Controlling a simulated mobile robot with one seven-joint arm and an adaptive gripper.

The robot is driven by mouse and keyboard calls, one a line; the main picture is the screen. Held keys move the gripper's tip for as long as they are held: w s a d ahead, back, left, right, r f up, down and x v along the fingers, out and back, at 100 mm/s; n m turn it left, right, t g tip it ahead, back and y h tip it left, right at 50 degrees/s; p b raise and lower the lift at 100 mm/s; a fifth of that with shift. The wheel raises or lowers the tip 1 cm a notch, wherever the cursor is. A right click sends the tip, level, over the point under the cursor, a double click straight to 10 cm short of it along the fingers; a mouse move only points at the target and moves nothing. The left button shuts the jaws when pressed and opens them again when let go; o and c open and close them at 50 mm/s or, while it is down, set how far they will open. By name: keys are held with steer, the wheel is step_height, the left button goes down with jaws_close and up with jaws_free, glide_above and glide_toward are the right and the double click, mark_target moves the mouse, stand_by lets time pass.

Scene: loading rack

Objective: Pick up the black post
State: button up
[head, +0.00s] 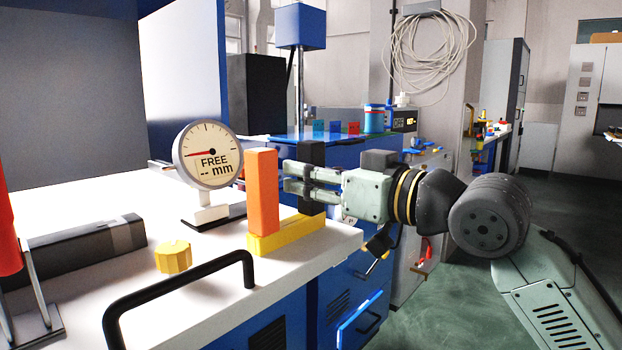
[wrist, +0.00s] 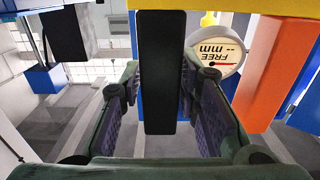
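The black post (head: 311,153) stands upright behind the orange block (head: 262,190) in the head view, partly covered by my fingers. In the wrist view the black post (wrist: 161,70) runs down the middle of the picture, between the two fingers. My gripper (head: 287,178) reaches in from the right at the post's mid height. It also shows in the wrist view (wrist: 160,90), with one finger pad on each side of the post. The fingers are spread apart, and I see no clear grip on the post. Contact at the fingertips is hard to tell.
The orange block stands by a yellow base (head: 290,236) at the white table's edge. A dial gauge (head: 208,157) reading "FREE -- mm" stands behind to the left. A yellow knob (head: 173,256), a dark bar (head: 75,250) and a black handle (head: 180,290) are nearer left.

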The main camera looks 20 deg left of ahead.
jaws_close()
steer(key=shift+r, duration=0.15)
